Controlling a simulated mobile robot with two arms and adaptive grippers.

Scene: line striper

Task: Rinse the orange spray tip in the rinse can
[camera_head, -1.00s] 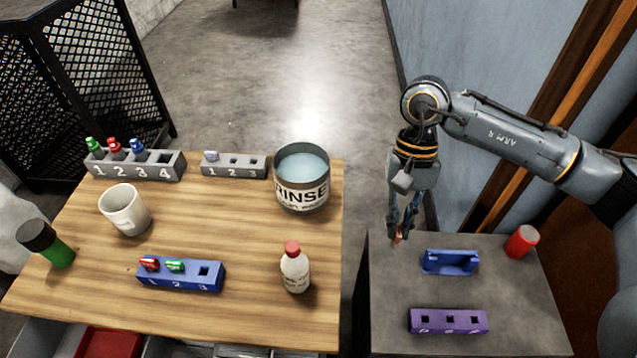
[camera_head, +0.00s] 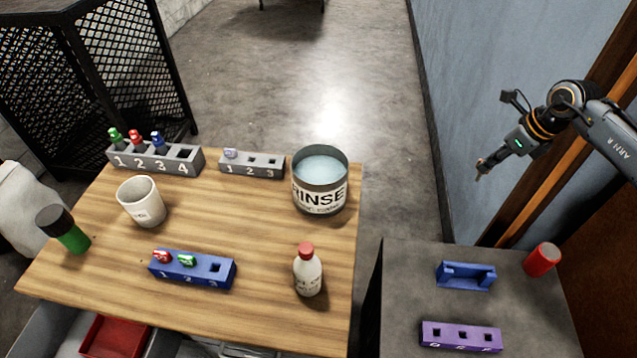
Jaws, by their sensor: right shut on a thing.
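The rinse can (camera_head: 320,196), a grey can labelled RINSE with pale blue liquid inside, stands at the far right corner of the wooden table. My right gripper (camera_head: 482,168) is raised in front of the blue wall, to the right of the can and well apart from it. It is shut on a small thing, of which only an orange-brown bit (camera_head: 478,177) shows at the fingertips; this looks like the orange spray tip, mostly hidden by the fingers. My left gripper is not in view.
The wooden table (camera_head: 290,225) also holds a bottle with a red cap (camera_head: 308,275), a white mug (camera_head: 141,204), a blue rack (camera_head: 200,272) and two grey racks. A dark side table (camera_head: 405,285) carries a blue holder (camera_head: 465,278), a purple rack (camera_head: 460,338) and a red cylinder (camera_head: 542,260).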

